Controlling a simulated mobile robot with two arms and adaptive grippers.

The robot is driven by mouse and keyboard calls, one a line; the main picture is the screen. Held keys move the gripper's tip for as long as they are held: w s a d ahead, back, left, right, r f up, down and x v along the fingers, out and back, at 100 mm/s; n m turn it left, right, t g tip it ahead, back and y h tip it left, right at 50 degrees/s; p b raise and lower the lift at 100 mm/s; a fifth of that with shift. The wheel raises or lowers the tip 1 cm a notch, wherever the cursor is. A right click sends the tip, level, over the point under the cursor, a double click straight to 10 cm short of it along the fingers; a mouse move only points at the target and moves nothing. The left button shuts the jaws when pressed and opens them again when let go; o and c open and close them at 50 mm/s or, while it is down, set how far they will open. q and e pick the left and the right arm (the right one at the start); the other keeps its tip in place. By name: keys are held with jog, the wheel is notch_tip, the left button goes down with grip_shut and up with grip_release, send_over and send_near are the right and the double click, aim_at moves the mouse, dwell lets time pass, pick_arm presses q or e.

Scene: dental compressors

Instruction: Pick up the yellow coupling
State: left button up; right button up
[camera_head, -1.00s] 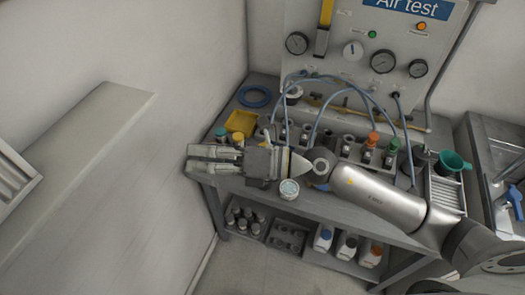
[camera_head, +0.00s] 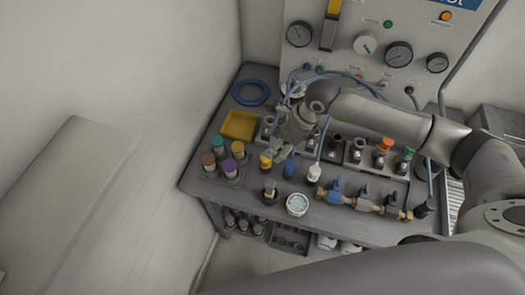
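A yellow-topped coupling (camera_head: 265,163) stands upright on the grey bench, left of a blue one (camera_head: 290,166) and a white one (camera_head: 314,173). My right gripper (camera_head: 278,151) reaches in from the right and points down just behind and above the yellow and blue pieces. Its fingers are small and blend with the grey background, so their opening and any contact are unclear. No piece is seen lifted. My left gripper is not in view.
Brown, orange and purple-capped pieces (camera_head: 238,151) stand left, near a yellow tray (camera_head: 239,125) and blue ring (camera_head: 252,92). In front are a small dark piece (camera_head: 270,189), a round gauge (camera_head: 297,204) and a brass valve row (camera_head: 364,200). The test panel (camera_head: 375,25) rises behind.

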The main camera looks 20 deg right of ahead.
aim_at(266, 159)
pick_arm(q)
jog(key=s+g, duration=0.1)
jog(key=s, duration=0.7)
pick_arm(e)
jog(key=x, duration=0.2)
jog(key=p+x, duration=0.1)
jog(key=x, duration=0.1)
jog(key=shift+s+a, duration=0.2)
jog(key=shift+s, duration=0.2)
jog(key=p+x, duration=0.2)
jog(key=x, duration=0.1)
jog(key=shift+w+a+f, duration=0.1)
jog(key=shift+w+f, duration=0.05)
jog(key=shift+f, duration=0.1)
jog(key=shift+w+a+f, duration=0.15)
jog(key=shift+f, duration=0.45)
jog(key=c, duration=1.1)
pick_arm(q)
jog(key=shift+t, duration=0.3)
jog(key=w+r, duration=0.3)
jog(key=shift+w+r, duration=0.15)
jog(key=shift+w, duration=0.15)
